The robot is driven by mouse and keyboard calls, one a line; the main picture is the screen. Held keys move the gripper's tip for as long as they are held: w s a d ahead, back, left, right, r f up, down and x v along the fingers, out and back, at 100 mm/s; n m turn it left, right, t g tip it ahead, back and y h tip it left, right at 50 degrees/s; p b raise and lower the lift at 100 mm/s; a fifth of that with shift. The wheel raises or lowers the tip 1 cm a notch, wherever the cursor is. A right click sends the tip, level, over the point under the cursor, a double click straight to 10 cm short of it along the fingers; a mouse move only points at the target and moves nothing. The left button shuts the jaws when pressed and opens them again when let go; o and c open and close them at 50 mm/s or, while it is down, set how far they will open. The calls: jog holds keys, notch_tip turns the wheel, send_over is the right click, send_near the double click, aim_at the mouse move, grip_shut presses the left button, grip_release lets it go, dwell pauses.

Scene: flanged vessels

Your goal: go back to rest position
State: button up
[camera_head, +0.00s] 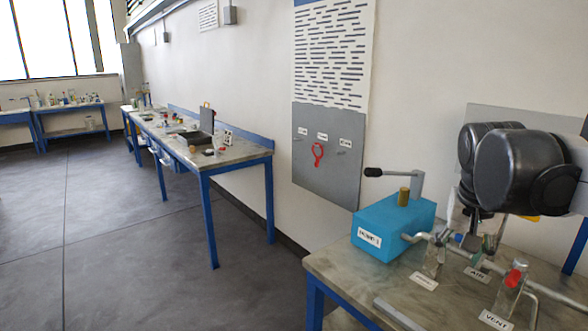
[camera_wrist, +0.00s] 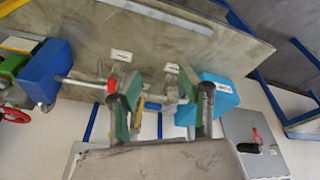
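My gripper shows in the wrist view (camera_wrist: 157,85) with its two green-padded fingers spread apart. Pipework and a small yellow piece (camera_wrist: 152,105) show between and beyond the fingers, and I see nothing clamped. In the head view my dark arm covers the right side, above the bench, and hides most of my gripper. The bright blue box (camera_head: 393,226) with a black-knobbed lever and a brass cylinder on top stands left of my arm. The same box (camera_wrist: 218,97) shows right of the fingers in the wrist view.
The bench (camera_head: 345,267) carries pipes, AIR and VENT labels and a red valve handle (camera_head: 514,278) close to my arm. A grey wall panel (camera_head: 325,175) holds a red tool (camera_head: 318,154).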

jog(key=s+a+f+n+t+y, duration=0.2)
jog(key=s+a+f+n+t, duration=0.2)
jog(key=s+a+f, duration=0.4)
jog(key=shift+s+a+n, duration=0.4)
jog(key=shift+s+a, duration=1.55)
